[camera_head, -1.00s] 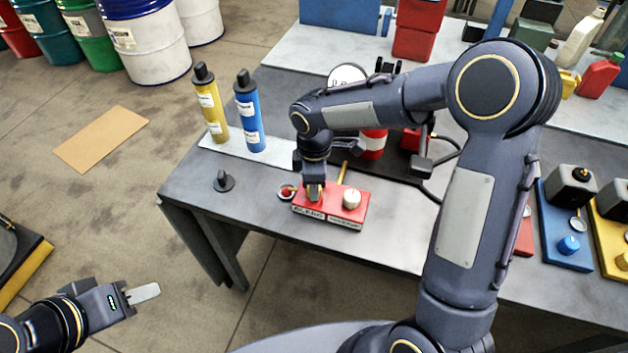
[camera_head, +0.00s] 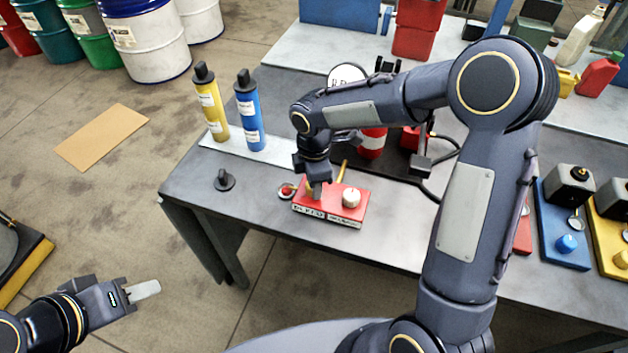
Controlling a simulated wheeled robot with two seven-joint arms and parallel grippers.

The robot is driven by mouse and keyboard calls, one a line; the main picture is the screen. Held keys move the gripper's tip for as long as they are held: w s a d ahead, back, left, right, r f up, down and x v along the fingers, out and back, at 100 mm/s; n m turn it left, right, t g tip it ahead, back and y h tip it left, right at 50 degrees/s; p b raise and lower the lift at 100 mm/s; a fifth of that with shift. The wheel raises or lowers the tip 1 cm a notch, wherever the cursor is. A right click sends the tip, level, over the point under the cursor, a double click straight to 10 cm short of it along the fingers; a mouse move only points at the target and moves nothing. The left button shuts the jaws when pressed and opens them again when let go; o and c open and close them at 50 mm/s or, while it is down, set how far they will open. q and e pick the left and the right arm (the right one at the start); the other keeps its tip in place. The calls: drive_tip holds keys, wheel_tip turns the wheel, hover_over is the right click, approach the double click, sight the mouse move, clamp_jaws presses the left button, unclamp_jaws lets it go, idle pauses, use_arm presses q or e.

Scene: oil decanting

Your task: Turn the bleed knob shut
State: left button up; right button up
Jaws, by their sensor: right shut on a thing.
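A red block (camera_head: 335,215) with white labels on its front face sits on the grey table. My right gripper (camera_head: 316,192) points down onto the left part of this block and is shut on the bleed knob, which its fingers mostly hide. A bit of brass colour (camera_head: 309,188) shows beside the fingers. A white round knob (camera_head: 351,197) stands on the right part of the block, apart from the gripper. My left gripper (camera_head: 146,289) is over the floor at lower left, away from the table. I see it edge-on and cannot tell its opening.
A small red-centred cup (camera_head: 287,191) and a black knob-like piece (camera_head: 223,180) are left of the block. Yellow (camera_head: 210,103) and blue (camera_head: 248,112) bottles stand behind. A red-and-white can (camera_head: 372,143) is partly behind my arm. Blue (camera_head: 567,235) and yellow stations lie right.

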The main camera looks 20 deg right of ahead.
drive_tip(key=o, duration=1)
drive_tip(key=shift+r, duration=3.95)
drive_tip(key=s+d+r+m+t+y, duration=0.1)
drive_tip(key=s+d+m+t, duration=0.1)
drive_tip(key=s+m, duration=0.4)
drive_tip(key=s+d+r+m+t+y, duration=0.1)
drive_tip(key=s+d+m, duration=0.2)
drive_tip(key=s+m, duration=0.4)
drive_tip(key=s+d+r+m+t+y, duration=0.1)
drive_tip(key=s+d+m+t, duration=0.1)
drive_tip(key=s+m, duration=0.4)
drive_tip(key=shift+s+d+r+m+t+y, duration=0.1)
drive_tip(key=shift+s+r+m+t+y, duration=0.1)
drive_tip(key=shift+s, duration=0.6)
drive_tip(key=shift+s+d+r+m+t+y, duration=0.1)
drive_tip(key=shift+s+m+y, duration=0.1)
drive_tip(key=shift+s, duration=0.6)
